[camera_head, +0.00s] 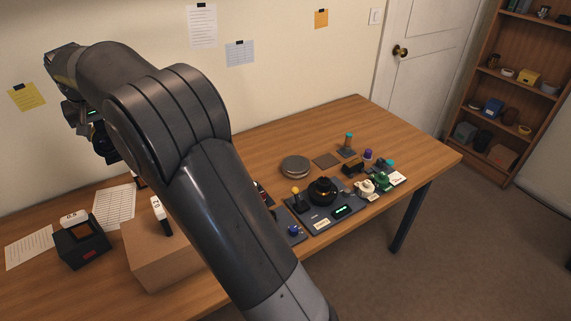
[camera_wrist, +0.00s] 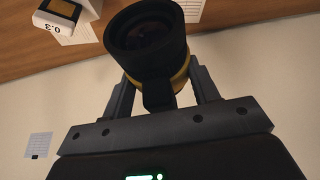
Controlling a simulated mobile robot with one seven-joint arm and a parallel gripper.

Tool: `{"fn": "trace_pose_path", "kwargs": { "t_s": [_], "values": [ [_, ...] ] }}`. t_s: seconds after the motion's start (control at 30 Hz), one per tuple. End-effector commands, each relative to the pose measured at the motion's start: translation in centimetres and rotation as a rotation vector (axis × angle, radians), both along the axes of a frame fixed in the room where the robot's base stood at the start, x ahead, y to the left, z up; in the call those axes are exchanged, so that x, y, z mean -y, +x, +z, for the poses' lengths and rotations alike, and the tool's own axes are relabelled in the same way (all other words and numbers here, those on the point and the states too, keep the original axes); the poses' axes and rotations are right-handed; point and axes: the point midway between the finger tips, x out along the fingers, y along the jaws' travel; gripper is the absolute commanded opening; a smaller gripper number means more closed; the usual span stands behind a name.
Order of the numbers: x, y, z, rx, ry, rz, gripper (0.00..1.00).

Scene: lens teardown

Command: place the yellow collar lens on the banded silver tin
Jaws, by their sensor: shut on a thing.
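The yellow collar lens (camera_wrist: 146,38) is a black barrel with a yellow band, seen large in the wrist view. My gripper (camera_wrist: 162,88) is shut on it, with a finger on each side of the band. In the head view my gripper (camera_head: 90,122) is at the upper left, raised in front of the wall, and the lens there is a dark shape that is hard to make out. The banded silver tin (camera_head: 295,167) is round and low and stands on the table, far to the right of my gripper. Its top looks bare.
A device panel (camera_head: 321,224) with a black round part and a yellow knob lies in front of the tin. A brown square pad (camera_head: 326,160) and a teal-topped post (camera_head: 348,146) are to its right. A cardboard box (camera_head: 158,259) and black device (camera_head: 80,243) stand left.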

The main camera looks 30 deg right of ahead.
Motion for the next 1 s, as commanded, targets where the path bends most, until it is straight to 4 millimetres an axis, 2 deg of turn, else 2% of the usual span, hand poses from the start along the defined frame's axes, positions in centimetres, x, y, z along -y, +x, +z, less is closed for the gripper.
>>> {"fn": "trace_pose_path", "kwargs": {
  "t_s": [0.1, 0.37, 0.47, 0.57, 0.77, 1.0],
  "values": [
    [0.3, 0.1, 1.9, 0.003, 0.000, -0.005, 0.18],
    [6.3, 0.9, 1.6, -0.001, -0.004, -0.113, 0.18],
    [9.6, 1.2, 1.5, -0.003, -0.006, -0.173, 0.18],
    [13.8, 1.3, 1.4, -0.004, -0.009, -0.248, 0.18],
    [24.1, 0.4, 1.4, -0.005, -0.013, -0.436, 0.18],
    [36.5, -2.8, 1.3, -0.006, -0.013, -0.672, 0.19]
  ]
}}
